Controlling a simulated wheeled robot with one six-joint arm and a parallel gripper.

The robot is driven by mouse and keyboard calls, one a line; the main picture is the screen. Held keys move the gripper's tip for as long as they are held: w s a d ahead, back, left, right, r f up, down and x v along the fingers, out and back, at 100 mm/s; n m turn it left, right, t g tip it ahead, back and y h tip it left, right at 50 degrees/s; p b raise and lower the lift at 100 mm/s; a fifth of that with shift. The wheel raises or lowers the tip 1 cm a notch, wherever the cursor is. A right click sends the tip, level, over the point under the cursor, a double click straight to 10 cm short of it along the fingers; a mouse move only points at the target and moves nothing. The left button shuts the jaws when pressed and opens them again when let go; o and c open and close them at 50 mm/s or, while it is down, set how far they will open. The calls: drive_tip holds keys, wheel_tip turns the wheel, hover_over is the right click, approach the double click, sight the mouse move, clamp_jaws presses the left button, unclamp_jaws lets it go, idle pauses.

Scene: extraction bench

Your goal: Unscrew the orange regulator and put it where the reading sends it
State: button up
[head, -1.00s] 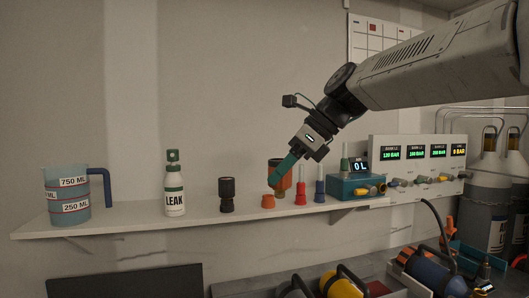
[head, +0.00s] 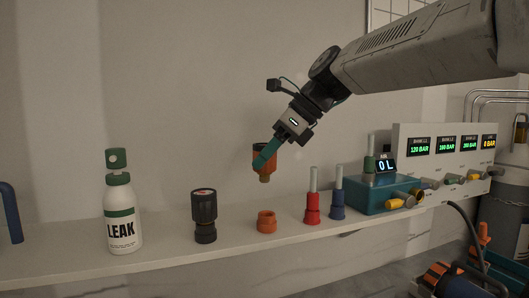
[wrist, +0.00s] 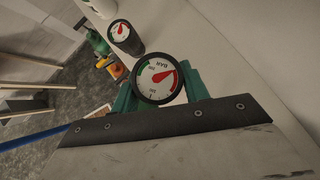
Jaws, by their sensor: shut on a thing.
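The orange regulator (head: 271,167) hangs upright in my gripper (head: 265,156), whose teal jaws are shut on its body. Its brass lower end is clear of the shelf, above an orange ring-shaped seat (head: 266,222). In the wrist view its round gauge (wrist: 158,79) faces the camera between the teal jaws (wrist: 158,92). The gauge has a green arc and a red needle pointing to the upper right side; its exact reading is too small to tell.
On the shelf (head: 165,250) stand a black regulator (head: 204,217), a white LEAK bottle (head: 122,220), red (head: 312,209) and blue (head: 337,206) pieces with pale rods, and a teal box (head: 378,196). A panel (head: 443,150) shows several BAR readings. Bare shelf lies between the bottle and black regulator.

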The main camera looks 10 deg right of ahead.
idle(0.4)
drive_tip(key=shift+d, duration=0.2)
drive_tip(key=shift+f, duration=2.9)
drive_tip(key=shift+f, duration=1.35)
drive_tip(key=o, duration=1.4)
drive_tip(key=shift+c, duration=0.2)
drive_tip(key=shift+s, duration=0.1)
